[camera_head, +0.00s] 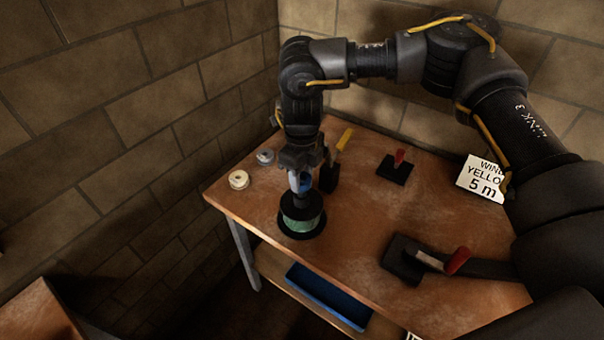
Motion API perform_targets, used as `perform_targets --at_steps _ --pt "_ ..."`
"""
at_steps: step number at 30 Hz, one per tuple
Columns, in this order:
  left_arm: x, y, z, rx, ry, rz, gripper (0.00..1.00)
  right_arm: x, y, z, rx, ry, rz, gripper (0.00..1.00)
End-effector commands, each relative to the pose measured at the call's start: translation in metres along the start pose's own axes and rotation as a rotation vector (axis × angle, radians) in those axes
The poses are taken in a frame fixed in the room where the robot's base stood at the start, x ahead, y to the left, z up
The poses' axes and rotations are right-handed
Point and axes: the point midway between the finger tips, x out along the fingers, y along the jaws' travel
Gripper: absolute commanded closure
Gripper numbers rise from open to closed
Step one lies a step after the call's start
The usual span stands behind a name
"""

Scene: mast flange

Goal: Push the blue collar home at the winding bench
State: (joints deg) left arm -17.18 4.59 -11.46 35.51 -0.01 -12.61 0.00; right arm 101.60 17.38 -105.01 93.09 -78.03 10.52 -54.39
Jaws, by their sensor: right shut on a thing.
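My right gripper (302,182) points straight down above the front left of the winding bench (345,245). It is shut on the blue collar (307,184), which shows only in part between the fingers. Directly below is a spool (301,223) with green winding and black flanges, upright on the bench. The collar is at or just above the spool's dark top; I cannot tell whether it is seated. My left gripper is not in view.
A white ring (238,180) and a grey ring (265,156) lie left. A blue tray (328,297) is below.

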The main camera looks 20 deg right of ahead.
Motion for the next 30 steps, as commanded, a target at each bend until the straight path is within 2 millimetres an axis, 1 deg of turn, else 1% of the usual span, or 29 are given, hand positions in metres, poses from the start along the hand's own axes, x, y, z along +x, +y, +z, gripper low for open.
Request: perform_targets --at_steps 30 --pt "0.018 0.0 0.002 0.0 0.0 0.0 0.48 0.027 0.0 0.0 0.0 0.0 0.001 0.83"
